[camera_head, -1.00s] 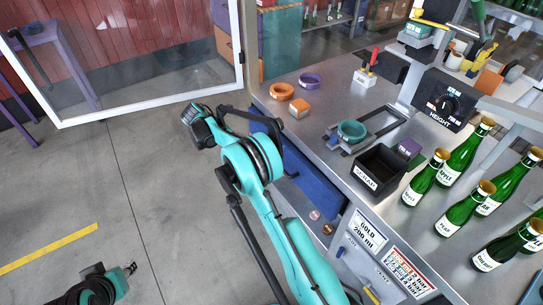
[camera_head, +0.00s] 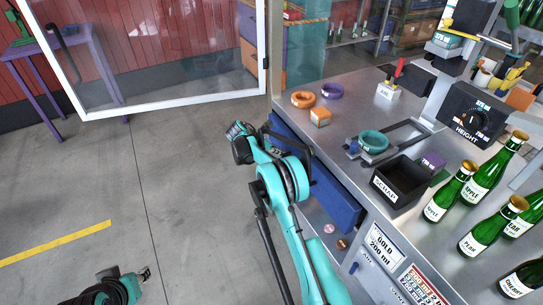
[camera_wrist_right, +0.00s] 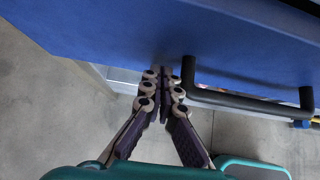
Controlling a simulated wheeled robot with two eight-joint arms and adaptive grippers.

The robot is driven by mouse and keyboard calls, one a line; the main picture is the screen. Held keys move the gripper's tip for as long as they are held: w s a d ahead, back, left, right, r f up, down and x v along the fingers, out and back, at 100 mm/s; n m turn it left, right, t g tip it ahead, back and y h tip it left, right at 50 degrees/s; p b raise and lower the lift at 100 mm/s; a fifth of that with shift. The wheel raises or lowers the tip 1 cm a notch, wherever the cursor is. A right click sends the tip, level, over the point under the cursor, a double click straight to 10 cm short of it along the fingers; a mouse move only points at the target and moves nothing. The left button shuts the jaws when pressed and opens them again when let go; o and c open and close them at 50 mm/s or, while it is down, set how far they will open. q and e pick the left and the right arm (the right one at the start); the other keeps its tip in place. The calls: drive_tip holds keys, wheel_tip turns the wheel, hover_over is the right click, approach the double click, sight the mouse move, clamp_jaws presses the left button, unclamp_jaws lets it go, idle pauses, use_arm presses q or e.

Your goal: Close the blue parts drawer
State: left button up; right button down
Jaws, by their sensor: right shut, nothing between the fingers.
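The blue parts drawer (camera_head: 337,202) is under the left edge of the steel bench, its blue front showing beyond my right arm. How far out it stands is hard to tell. In the right wrist view its blue front (camera_wrist_right: 120,28) fills the top, with a black bar handle (camera_wrist_right: 245,102) at right. My right gripper (camera_wrist_right: 164,74) is shut and empty, its fingertips close to the blue front, just left of the handle. Whether they touch it is unclear.
The bench top (camera_head: 345,125) carries an orange ring (camera_head: 303,99), a purple ring (camera_head: 332,90), a black scrap bin (camera_head: 399,187) and several green bottles (camera_head: 447,195). A glazed white-framed door (camera_head: 160,104) stands at the back left. The floor left of my right arm is clear.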

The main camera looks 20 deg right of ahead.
drive_tip(key=shift+d, duration=0.35)
drive_tip(key=shift+d, duration=0.1)
